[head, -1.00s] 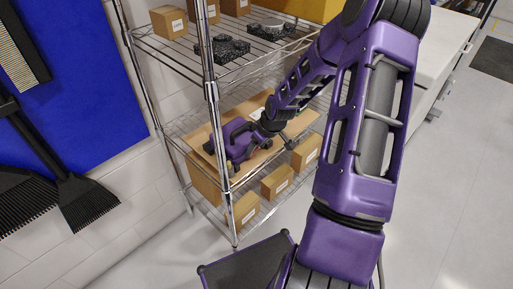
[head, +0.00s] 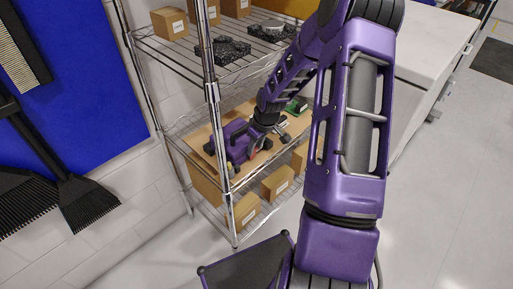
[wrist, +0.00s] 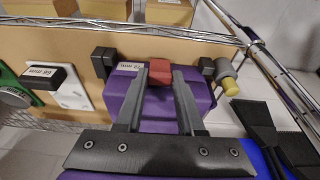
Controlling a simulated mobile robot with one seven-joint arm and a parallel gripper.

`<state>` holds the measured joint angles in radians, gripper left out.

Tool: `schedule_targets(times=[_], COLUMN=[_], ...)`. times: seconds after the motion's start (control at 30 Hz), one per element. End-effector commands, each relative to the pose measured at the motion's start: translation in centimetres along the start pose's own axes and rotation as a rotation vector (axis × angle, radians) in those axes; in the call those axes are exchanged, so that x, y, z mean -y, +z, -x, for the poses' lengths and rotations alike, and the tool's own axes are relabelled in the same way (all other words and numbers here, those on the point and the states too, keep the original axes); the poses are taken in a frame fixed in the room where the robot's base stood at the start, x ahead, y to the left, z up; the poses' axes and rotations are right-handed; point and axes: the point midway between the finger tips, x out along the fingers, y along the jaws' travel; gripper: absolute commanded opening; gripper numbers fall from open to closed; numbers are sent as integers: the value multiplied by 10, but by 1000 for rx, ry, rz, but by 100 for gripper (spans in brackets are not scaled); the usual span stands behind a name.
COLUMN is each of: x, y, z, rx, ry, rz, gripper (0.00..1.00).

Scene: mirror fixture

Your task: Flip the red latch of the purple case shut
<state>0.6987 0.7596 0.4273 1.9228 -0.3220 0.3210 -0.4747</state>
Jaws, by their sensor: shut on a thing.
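The purple case (wrist: 200,88) sits against a tan board in the wrist view, with a white label on its top left. The red latch (wrist: 160,72) is at the middle of the case's upper edge. My gripper (wrist: 161,76) has one grey finger on each side of the latch and is shut on it. The fingers and the dark bar of my gripper cover part of the case. In the head view, my arm reaches onto the middle shelf, and the contact at the latch is too small to make out.
The wire rack (head: 212,92) has a post close to my arm. The tan board (wrist: 60,42) also holds a green tool (wrist: 12,90), black blocks (wrist: 103,62) and a yellow-tipped knob (wrist: 229,86). Cardboard boxes (head: 277,183) stand below. Open floor lies to the right.

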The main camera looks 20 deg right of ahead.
Motion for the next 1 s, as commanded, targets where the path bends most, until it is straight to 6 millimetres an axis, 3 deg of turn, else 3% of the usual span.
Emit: schedule_targets(times=[0.57, 0.6, 0.7, 0.73, 1.0], x=[0, 0, 0, 0, 0], y=[-6, -6, -6, -6, -6], z=[-1, -1, -1, -1, 0], rx=[99, 99, 99, 99, 97], ry=[0, 0, 0, 0, 0], rz=[-1, -1, -1, -1, 0], gripper=[0, 45, 63, 68, 68])
